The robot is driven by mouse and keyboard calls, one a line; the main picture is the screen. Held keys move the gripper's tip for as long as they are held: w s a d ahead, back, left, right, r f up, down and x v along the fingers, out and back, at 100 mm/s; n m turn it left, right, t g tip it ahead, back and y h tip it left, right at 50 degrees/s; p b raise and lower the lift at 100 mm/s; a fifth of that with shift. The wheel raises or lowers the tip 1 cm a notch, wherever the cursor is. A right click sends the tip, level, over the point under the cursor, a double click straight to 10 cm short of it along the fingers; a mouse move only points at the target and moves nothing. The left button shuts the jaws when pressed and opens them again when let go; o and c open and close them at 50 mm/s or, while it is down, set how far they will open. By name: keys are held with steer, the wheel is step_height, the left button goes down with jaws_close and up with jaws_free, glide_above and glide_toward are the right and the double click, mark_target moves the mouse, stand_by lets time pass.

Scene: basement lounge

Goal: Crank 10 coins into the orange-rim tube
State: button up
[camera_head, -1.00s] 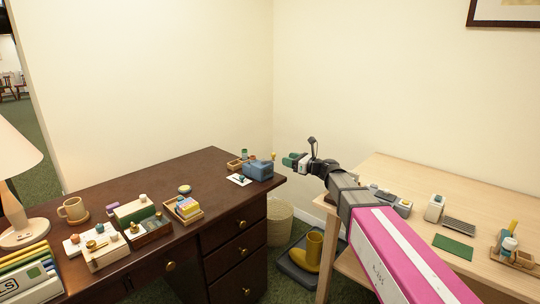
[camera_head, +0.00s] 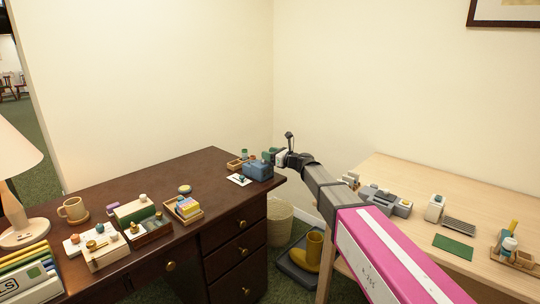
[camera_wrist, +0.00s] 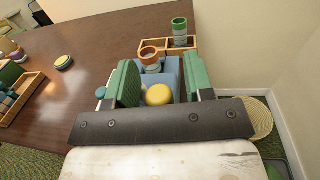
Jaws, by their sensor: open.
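A blue box-shaped machine (camera_head: 257,171) stands at the right end of the dark desk; it also shows in the wrist view (camera_wrist: 171,72). Its round yellow crank knob (camera_wrist: 159,95) is between my gripper's green finger pads, with gaps on both sides. My gripper (camera_wrist: 160,75) is open and empty; in the head view my gripper (camera_head: 272,156) hides the knob. A tube with an orange rim (camera_wrist: 150,54) stands at the machine, beyond the knob in the wrist view. No coins can be made out.
A wooden tray (camera_wrist: 188,47) behind the machine holds a green-rimmed tube (camera_wrist: 180,28). A white card (camera_head: 236,179) with a small teal object lies beside the machine. Boxes and a mug (camera_head: 73,209) fill the desk's left side. A light wooden table (camera_head: 395,170) stands at right.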

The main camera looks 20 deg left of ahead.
jaws_close()
steer(key=shift+w+a+n+g, duration=0.15)
steer(key=shift+n+g, duration=0.25)
steer(key=shift+g, duration=0.2)
steer(key=shift+w+a+n+g, duration=0.15)
steer(key=shift+n+g, duration=0.25)
steer(key=shift+g, duration=0.2)
steer(key=g, duration=0.1)
steer(key=n+g, duration=0.2)
steer(key=shift+w+a+g+y, duration=0.2)
steer(key=shift+a+g+y, duration=0.1)
steer(key=shift+s+a+n+g+h, duration=0.1)
steer(key=shift+a+n+g+h, duration=0.1)
steer(key=shift+n+g, duration=0.6)
steer(key=shift+w+a+n+g+h, duration=0.15)
steer(key=shift+n+g, duration=0.3)
steer(key=shift+g, duration=0.55)
steer(key=shift+s+a+n+g+h, duration=0.15)
steer(key=shift+n+g+h, duration=0.1)
steer(key=shift+n+g, duration=0.55)
steer(key=shift+g, duration=0.3)
